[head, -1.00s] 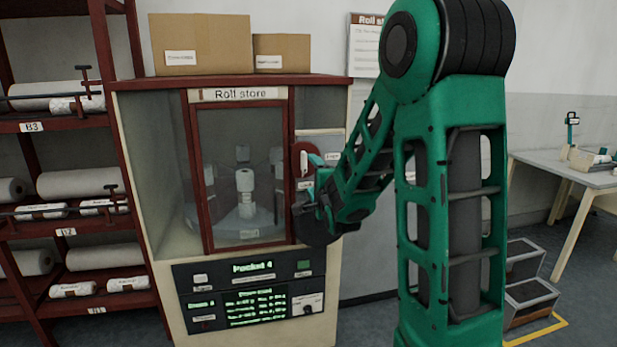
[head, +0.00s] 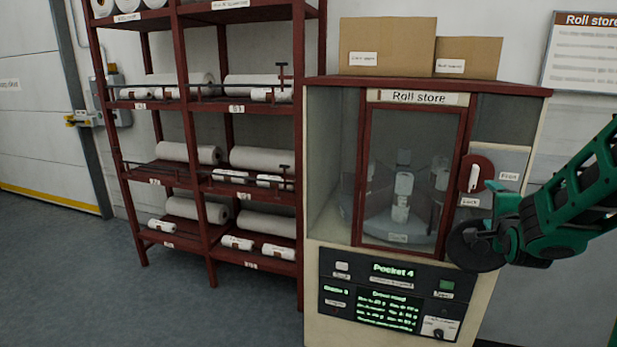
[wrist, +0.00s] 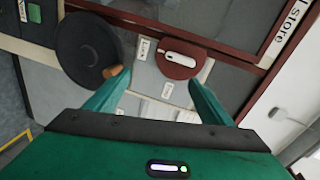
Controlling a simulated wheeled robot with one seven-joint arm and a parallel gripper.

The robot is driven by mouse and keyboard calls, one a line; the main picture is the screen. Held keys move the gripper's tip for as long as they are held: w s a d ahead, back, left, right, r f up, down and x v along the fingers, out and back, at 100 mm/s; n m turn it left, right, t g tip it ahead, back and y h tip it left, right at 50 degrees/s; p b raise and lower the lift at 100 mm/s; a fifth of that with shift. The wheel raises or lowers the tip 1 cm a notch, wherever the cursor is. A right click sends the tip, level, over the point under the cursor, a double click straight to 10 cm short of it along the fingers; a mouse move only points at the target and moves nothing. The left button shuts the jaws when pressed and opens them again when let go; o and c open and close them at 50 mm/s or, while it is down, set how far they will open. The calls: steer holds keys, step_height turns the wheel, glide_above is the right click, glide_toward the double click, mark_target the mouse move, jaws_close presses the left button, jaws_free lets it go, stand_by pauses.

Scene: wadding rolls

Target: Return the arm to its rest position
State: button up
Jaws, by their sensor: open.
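My green arm reaches in from the right edge of the head view. My gripper (head: 490,208) is open beside the right front of the Roll store cabinet (head: 325,180). In the wrist view, its two teal fingers (wrist: 155,95) stand apart with nothing between them. Beyond the fingertips is a red round plate with a pale handle (wrist: 181,58), which also shows on the cabinet front in the head view (head: 474,174). A dark disc (head: 474,247) with an orange-brown knob is beside the left finger in the wrist view (wrist: 85,45). Whether anything touches is unclear.
The cabinet's glazed door (head: 410,150) is shut, with white rolls inside. A control panel (head: 390,290) below reads Pocket 4. Two cardboard boxes (head: 388,48) sit on top. A red rack (head: 210,150) with rolls stands left. The floor (head: 100,270) at front left is clear.

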steer(key=s+a+f+n+g+y, duration=0.1)
steer(key=s+f+n+g, duration=0.3)
steer(key=s, duration=0.4)
steer(key=s+f+n+g+y, duration=0.1)
steer(key=s+f+n+g, duration=0.25)
steer(key=s, duration=0.45)
steer(key=s+a+n+g+y, duration=0.2)
steer(key=s+a+n+g, duration=0.1)
steer(key=s, duration=0.8)
steer(key=s+a+f+n+g+y, duration=0.1)
steer(key=s+a+n+g, duration=0.3)
steer(key=s, duration=0.7)
steer(key=shift+s+a+f+y, duration=0.2)
steer(key=shift+a+y, duration=0.4)
steer(key=shift+a, duration=0.55)
steer(key=shift+g, duration=0.25)
steer(key=shift+w+f, duration=0.2)
steer(key=shift+w, duration=0.4)
